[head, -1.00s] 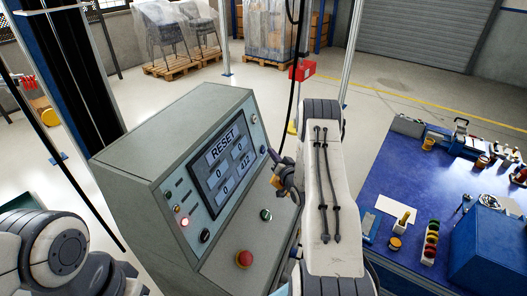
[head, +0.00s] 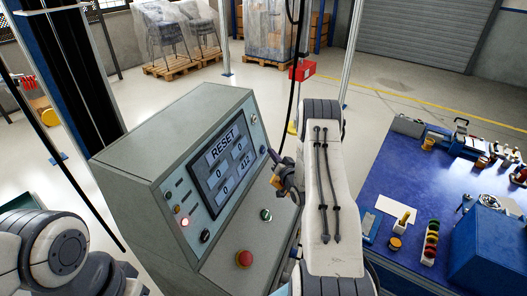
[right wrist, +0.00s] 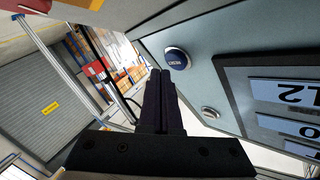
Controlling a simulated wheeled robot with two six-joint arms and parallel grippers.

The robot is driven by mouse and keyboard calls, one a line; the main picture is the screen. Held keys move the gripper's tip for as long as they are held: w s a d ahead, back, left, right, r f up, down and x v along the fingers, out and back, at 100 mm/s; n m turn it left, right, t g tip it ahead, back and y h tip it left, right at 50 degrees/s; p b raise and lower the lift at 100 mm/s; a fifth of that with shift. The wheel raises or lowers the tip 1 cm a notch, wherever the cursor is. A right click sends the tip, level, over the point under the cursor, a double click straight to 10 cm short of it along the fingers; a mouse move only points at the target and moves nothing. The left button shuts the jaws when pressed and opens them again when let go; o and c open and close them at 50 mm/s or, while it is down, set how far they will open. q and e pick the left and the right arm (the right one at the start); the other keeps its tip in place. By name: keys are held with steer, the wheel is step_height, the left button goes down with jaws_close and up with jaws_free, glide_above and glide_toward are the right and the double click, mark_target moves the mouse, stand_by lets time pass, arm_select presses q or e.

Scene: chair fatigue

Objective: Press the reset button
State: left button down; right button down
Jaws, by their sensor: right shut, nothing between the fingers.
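The reset button (right wrist: 177,59) is a round blue button with a pale metal ring and lettering, beside the screen in the right wrist view. In the head view it is hard to make out near my right gripper (head: 272,156). My right gripper's dark fingers (right wrist: 160,78) are shut and empty, with the tips close to the button; I cannot tell whether they touch. My left gripper is not in view.
A blue workbench (head: 420,190) with small parts stands at the right. A black cable hangs behind my right arm.

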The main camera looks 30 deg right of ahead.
stand_by(0.5)
steer(key=shift+w+a+f+b, duration=0.1)
steer(key=shift+w+a+b, duration=0.1)
steer(key=shift+w+b, duration=0.15)
steer(key=shift+w+a+f, duration=0.1)
steer(key=shift+w+a, duration=0.15)
steer(key=shift+w, duration=0.05)
stand_by(0.6)
steer(key=shift+s+d, duration=0.1)
stand_by(0.3)
steer(key=shift+s+d+r, duration=0.2)
steer(key=shift+s+d, duration=0.15)
steer(key=shift+s, duration=0.2)
steer(key=s+d, duration=0.1)
steer(key=s, duration=0.1)
steer(key=s+d+r, duration=0.1)
steer(key=s, duration=0.1)
steer(key=shift+d+r, duration=0.1)
steer(key=shift+d, duration=0.25)
stand_by(0.8)
